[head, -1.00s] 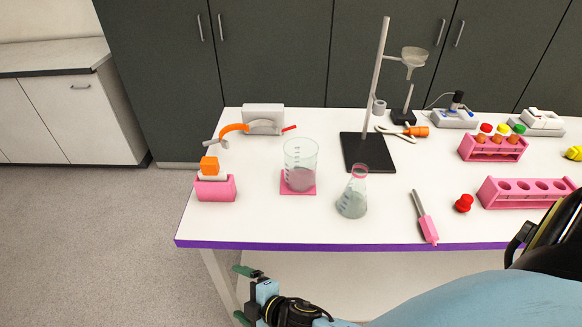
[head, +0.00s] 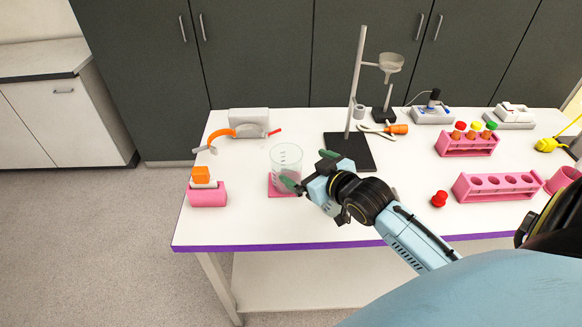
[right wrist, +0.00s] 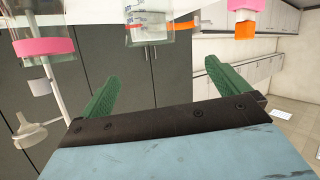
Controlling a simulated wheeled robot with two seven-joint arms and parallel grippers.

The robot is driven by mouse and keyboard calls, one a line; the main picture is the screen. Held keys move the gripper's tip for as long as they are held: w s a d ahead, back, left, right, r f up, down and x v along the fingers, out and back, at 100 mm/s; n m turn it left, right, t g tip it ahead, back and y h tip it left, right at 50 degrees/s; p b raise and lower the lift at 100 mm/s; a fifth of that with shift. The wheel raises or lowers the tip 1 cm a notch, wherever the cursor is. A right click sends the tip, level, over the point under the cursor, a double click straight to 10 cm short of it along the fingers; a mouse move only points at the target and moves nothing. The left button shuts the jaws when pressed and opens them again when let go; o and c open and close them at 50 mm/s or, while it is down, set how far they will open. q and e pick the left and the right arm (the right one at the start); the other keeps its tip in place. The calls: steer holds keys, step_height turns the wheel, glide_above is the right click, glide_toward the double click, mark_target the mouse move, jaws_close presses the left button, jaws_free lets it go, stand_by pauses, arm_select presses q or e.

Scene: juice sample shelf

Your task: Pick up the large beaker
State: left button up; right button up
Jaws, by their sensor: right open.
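In the right wrist view the beaker (right wrist: 148,20) shows at the top, beyond and between the two open fingers (right wrist: 160,88). My left gripper is out of view.
A ring stand (head: 350,150) with a black base is behind my right gripper. A pink holder with an orange block (head: 207,194) stands left of the beaker. Pink tube racks (head: 497,187) are at right. The conical flask is hidden by my arm in the head view.

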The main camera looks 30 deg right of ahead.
steer(key=d+m, duration=0.1)
glide_toward(278, 152)
steer(key=shift+m+g, duration=0.3)
steer(key=x, duration=0.5)
steer(key=shift+w+f, duration=0.15)
steer(key=shift+w, duration=0.15)
steer(key=c, duration=1.4)
steer(key=shift+c, duration=0.2)
steer(key=shift+r, duration=0.25)
